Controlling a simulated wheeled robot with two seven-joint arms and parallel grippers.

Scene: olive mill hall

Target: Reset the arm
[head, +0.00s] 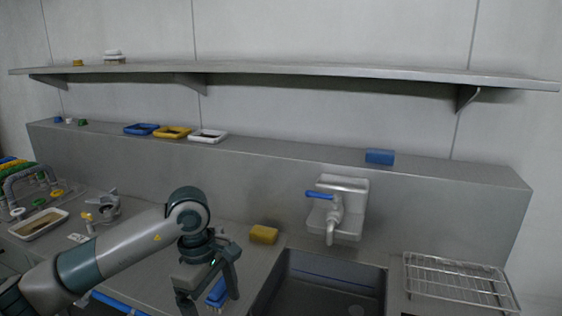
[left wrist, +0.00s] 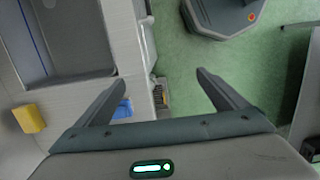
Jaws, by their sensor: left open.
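My left gripper (head: 208,297) hangs over the counter, left of the sink, with its fingers apart. In the left wrist view its two fingers (left wrist: 161,80) are spread and nothing is between them. A blue object, perhaps a brush (head: 217,292), lies on the counter below the gripper, partly hidden by a finger. It also shows as a blue patch beside one finger in the left wrist view (left wrist: 124,108). My right gripper is in neither view.
The sink (head: 275,290) has a tap (head: 335,215) behind it and a wire rack (head: 455,280) to its right. A yellow sponge (head: 264,234) lies by its back left corner. A white tray (head: 40,223) stands far left. A long shelf (head: 300,70) spans the wall above.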

